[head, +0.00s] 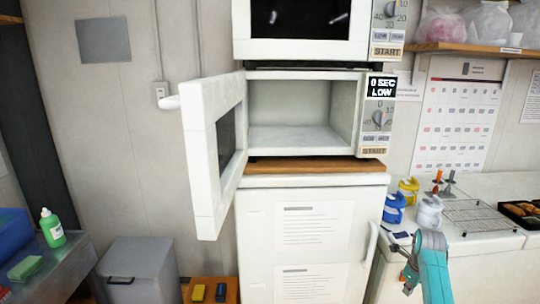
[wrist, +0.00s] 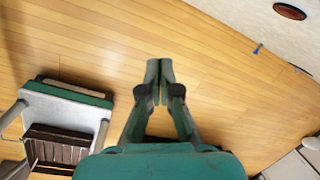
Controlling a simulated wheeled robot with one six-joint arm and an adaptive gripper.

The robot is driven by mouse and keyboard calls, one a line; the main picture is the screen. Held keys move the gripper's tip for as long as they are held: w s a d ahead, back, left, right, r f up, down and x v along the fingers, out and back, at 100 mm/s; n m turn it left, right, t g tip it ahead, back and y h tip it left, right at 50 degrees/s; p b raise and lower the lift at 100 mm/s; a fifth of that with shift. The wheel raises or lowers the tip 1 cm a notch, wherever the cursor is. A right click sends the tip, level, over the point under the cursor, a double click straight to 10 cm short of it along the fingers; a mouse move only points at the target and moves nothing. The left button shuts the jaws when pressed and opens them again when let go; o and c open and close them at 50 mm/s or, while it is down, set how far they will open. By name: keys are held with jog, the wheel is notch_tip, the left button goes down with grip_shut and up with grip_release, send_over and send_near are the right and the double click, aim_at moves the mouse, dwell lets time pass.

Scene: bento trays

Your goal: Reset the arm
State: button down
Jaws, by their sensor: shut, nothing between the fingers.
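My arm shows at the lower right of the head view, in teal and grey, with my gripper (head: 408,281) small at its end in front of the right counter. In the wrist view my gripper (wrist: 159,72) is shut, its dark green fingers together with nothing between them. It points at a wooden plank floor (wrist: 110,45) and touches nothing that I can see.
An open microwave (head: 300,138) stands on a white fridge (head: 262,228); its door (head: 205,160) swings out left. The right counter (head: 490,185) holds a wire rack (head: 475,216), a bento tray (head: 522,213) and several containers. A chair-like object (wrist: 68,115) stands left in the wrist view.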

jog(key=s+a+f+n+t, duration=0.2)
jog(key=s+a+f+n, duration=0.25)
jog(key=f, duration=0.45)
jog(key=s+a+f+n+t, duration=0.1)
jog(key=s+a+f+n, duration=0.2)
jog(key=s+a+f, duration=0.5)
jog(key=s+a+f+n+t, duration=0.1)
jog(key=s+a+f+n, duration=0.25)
jog(key=s, duration=0.35)
jog(key=s+a+f+n+t, duration=0.2)
jog(key=s+f+n, duration=0.15)
jog(key=s, duration=0.45)
jog(key=s+a+r+n+t, duration=0.2)
jog(key=s+a+r+n, duration=0.15)
jog(key=s, duration=0.65)
jog(key=s+a+r+n+t, duration=0.1)
jog(key=s+a+r+n, duration=0.3)
jog(key=s, duration=0.6)
jog(key=s+r+n+t, duration=0.2)
jog(key=s+r+n, duration=0.2)
jog(key=s+r, duration=0.3)
jog(key=s+a+r+n+t, duration=0.1)
jog(key=s+r+n, duration=0.3)
jog(key=r, duration=1.1)
jog(key=s, duration=0.2)
jog(key=shift+s+r+t+y, duration=0.15)
jog(key=shift+s+t+y, duration=0.25)
